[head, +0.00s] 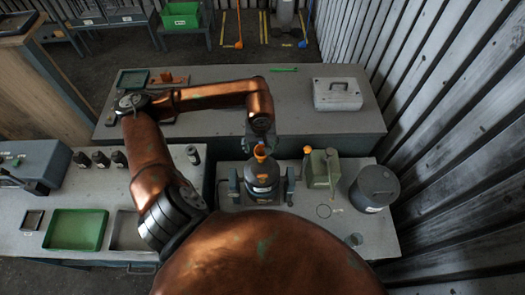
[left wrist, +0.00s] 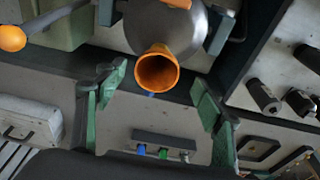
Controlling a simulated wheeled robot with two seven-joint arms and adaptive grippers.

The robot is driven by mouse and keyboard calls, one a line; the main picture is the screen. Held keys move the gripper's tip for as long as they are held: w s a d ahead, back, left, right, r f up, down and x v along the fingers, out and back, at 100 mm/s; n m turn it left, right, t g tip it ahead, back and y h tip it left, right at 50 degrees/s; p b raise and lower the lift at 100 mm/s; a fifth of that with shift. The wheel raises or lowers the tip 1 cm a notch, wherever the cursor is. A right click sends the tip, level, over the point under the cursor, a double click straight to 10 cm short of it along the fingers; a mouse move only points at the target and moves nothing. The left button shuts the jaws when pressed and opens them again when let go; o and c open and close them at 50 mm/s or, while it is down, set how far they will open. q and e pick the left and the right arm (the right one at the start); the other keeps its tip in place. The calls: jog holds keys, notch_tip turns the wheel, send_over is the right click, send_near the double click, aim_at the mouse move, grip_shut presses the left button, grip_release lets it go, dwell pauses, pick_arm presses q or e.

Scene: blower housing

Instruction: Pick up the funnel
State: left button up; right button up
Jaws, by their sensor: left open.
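The orange funnel (head: 260,152) stands at the top of a dark grey rounded vessel (head: 262,180) held in a fixture on the front bench. In the left wrist view the funnel (left wrist: 157,72) shows its round open mouth. My left gripper (head: 260,141) is just above the funnel. Its green fingers (left wrist: 160,80) are spread apart, one to each side of the funnel in the left wrist view, with visible gaps and no grip on it. The funnel's lower end is hidden. My right gripper is in neither view.
A green canister (head: 320,168) with an orange cap stands right of the vessel, close by. A grey lidded pot (head: 375,188) is further right. A white case (head: 337,94) sits on the rear bench.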

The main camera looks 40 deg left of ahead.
aim_at(262, 151)
pick_arm(q)
jog(key=f, duration=0.1)
jog(key=f+p, duration=0.1)
jog(key=shift+w+f, duration=0.3)
jog(key=shift+w+a+f, duration=0.1)
jog(key=shift+a+f, duration=0.05)
jog(key=shift+f, duration=0.8)
jog(key=shift+c, duration=0.9)
jog(key=c, duration=0.6)
jog(key=shift+c, duration=1)
jog(key=shift+r, duration=0.15)
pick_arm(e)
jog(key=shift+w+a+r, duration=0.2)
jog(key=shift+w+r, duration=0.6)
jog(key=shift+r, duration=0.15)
